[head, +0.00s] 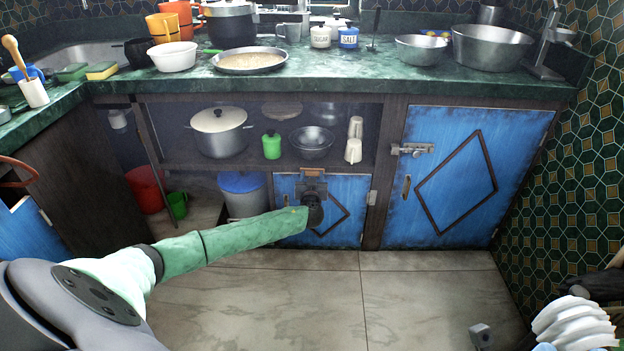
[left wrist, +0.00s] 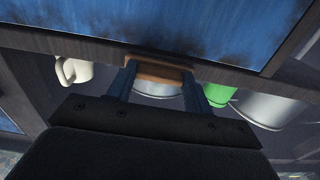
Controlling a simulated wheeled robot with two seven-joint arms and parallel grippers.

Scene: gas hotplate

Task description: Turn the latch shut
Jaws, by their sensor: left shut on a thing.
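A small blue cupboard door (head: 290,188) with a dark diamond trim stands closed, or nearly so, under the counter. A brown wooden latch (head: 313,172) sits at the middle of its top edge. My left gripper (head: 312,184) is in front of the door's upper part, shut on this latch. In the left wrist view the two dark fingers (left wrist: 160,88) are at either end of the wooden latch (left wrist: 160,72), which lies roughly along the dark door frame. The gripper hides part of the door and its trim. My right gripper is not seen.
A larger blue door (head: 430,190) with a metal bolt (head: 412,149) is to the right. The tiled floor (head: 300,300) in front is mostly clear.

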